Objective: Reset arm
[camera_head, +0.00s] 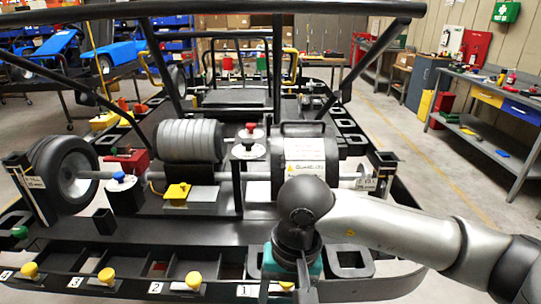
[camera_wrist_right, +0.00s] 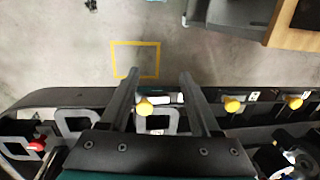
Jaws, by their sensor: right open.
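My right arm comes in from the right in the head view and bends down at the wrist, with the gripper (camera_head: 285,288) over the front edge of the black kart stand (camera_head: 130,257). In the right wrist view the two dark fingers of this gripper (camera_wrist_right: 159,75) are apart, with nothing held between them. A yellow knob (camera_wrist_right: 145,106) on the stand's front rail shows between the fingers, below their tips in the picture; whether they touch the rail I cannot tell. My left gripper is in neither view.
The stand carries a black wheel (camera_head: 65,175), a grey ribbed cylinder (camera_head: 190,140) and a dark motor housing (camera_head: 307,160). More yellow knobs (camera_head: 193,280) line its front rail. A workbench (camera_head: 495,110) stands at the right. Open floor (camera_head: 400,150) lies between.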

